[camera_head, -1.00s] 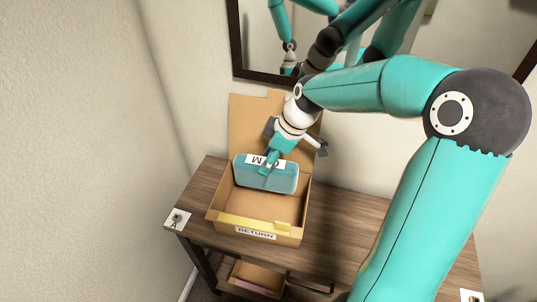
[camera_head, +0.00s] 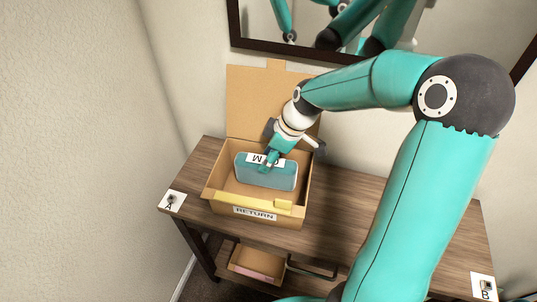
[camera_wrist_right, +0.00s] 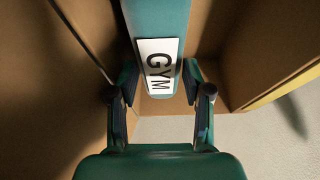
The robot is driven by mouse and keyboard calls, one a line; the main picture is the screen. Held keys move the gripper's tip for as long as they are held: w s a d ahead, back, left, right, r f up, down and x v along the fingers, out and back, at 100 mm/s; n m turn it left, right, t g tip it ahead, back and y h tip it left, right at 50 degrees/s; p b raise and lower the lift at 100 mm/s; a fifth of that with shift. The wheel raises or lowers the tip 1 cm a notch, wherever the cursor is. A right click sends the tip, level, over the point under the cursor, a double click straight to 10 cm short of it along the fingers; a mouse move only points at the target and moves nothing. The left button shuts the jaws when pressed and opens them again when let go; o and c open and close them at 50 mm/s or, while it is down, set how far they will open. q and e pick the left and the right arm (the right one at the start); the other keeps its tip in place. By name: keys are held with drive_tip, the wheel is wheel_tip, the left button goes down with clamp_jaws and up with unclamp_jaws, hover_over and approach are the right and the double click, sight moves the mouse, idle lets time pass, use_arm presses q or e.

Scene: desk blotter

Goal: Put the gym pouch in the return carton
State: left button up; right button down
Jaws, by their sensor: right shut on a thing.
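The gym pouch (camera_head: 282,178) is teal with a white label. In the head view it is inside the open return carton (camera_head: 207,194), upright with its broad side facing the front wall; I cannot tell whether it touches the floor. My right gripper (camera_head: 268,164) is shut on its top edge. In the right wrist view the pouch (camera_wrist_right: 157,18) with its GYM label lies between the fingers of my right gripper (camera_wrist_right: 158,90). The carton's cardboard walls (camera_wrist_right: 230,80) surround it there. My left gripper is not directly in view.
The carton stands on a wooden table (camera_head: 340,200), its lid (camera_head: 250,95) raised at the back. Tags A (camera_head: 172,202) and B (camera_head: 484,287) lie on the table. A smaller box (camera_head: 257,264) sits on the lower shelf. A mirror (camera_head: 300,45) hangs behind.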

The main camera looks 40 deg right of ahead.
drive_tip(key=shift+f, duration=0.1)
drive_tip(key=shift+c, duration=2)
unclamp_jaws()
